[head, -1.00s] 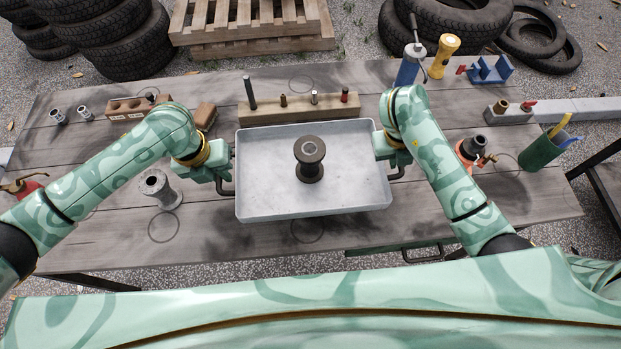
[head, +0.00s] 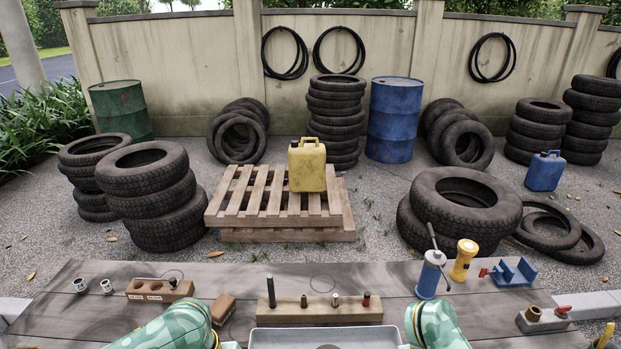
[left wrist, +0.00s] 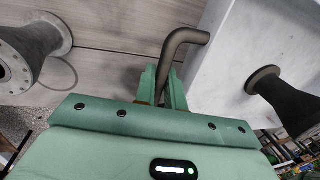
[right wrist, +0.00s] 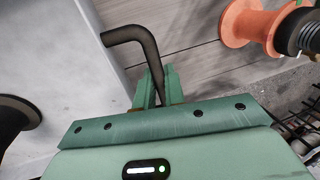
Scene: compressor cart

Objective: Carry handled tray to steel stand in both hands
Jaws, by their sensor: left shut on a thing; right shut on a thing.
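The pale grey handled tray (head: 325,336) shows only its far part at the bottom edge of the head view. My left gripper (left wrist: 163,86) is shut on the tray's bent dark handle (left wrist: 187,37) at its left side. My right gripper (right wrist: 158,83) is shut on the other handle (right wrist: 130,33) at the right side. A dark flanged spool stands on the tray, seen in the left wrist view (left wrist: 284,102) and partly in the right wrist view (right wrist: 12,120). I cannot tell the tray's height above the table. No steel stand is clearly identifiable.
The wooden table (head: 90,325) holds a timber block with pegs (head: 320,312), a blue-grey pump (head: 431,275) and a yellow torch (head: 463,260). An orange spool (right wrist: 250,25) is right of the tray. Beyond are a pallet (head: 275,200), yellow jerrycan (head: 307,167), tyres and drums.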

